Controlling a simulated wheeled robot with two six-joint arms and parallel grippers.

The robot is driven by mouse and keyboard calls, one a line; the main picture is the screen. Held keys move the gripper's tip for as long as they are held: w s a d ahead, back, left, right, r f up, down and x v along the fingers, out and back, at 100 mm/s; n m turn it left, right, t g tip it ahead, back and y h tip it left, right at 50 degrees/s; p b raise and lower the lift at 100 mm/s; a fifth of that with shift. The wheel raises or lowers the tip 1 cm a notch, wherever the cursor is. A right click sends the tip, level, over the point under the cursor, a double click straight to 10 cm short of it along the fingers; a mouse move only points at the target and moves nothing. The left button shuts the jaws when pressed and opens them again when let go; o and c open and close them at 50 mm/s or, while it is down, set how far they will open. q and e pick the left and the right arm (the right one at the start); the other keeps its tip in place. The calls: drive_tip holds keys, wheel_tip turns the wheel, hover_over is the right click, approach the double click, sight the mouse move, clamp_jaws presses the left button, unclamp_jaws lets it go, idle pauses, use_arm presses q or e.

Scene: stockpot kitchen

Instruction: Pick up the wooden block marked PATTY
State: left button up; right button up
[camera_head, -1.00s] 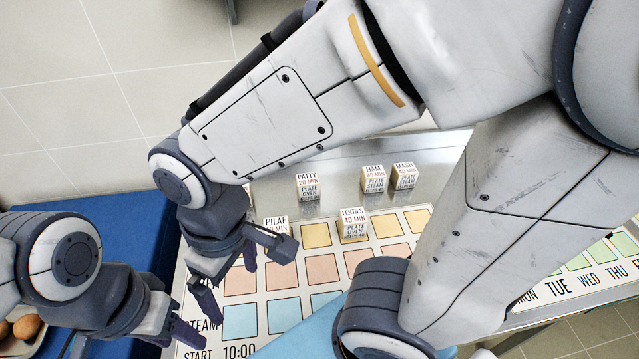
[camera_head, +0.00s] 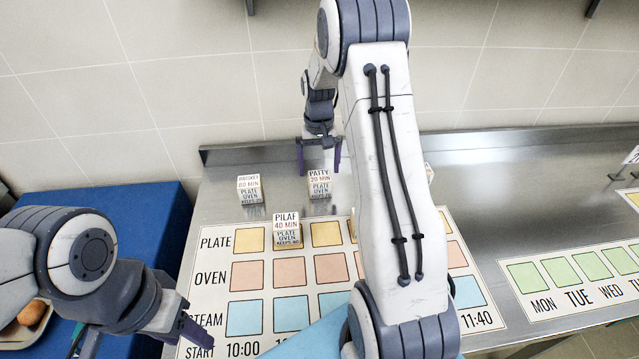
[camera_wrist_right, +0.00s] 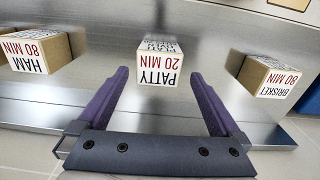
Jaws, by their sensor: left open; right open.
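The wooden block marked PATTY (camera_head: 320,184) stands on the metal counter behind the chart. It also shows in the right wrist view (camera_wrist_right: 158,62), ahead of and between the open finger tips. My right gripper (camera_head: 318,166) is open and empty, reaching down at the block's far side from above. The block appears untouched, with a gap to each finger in the wrist view. My left gripper (camera_head: 140,340) is at the lower left, low in the frame and away from the block; it is open and empty.
The BRISKET block (camera_head: 250,189) stands left of PATTY, and the PILAF block (camera_head: 287,232) is on the chart's PLATE row in front. In the wrist view, the HAM block (camera_wrist_right: 40,52) is at the left. A blue surface (camera_head: 135,215) lies left of the counter.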

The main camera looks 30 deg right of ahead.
sight(320, 176)
wheel_tip(320, 176, down, 6)
drive_tip(key=shift+s+d+f+p, duration=0.1)
drive_tip(key=shift+f+p, duration=0.15)
drive_tip(key=shift+p, duration=0.55)
drive_tip(key=c, duration=1.4)
drive_tip(key=shift+r, duration=0.1)
drive_tip(key=shift+r, duration=0.1)
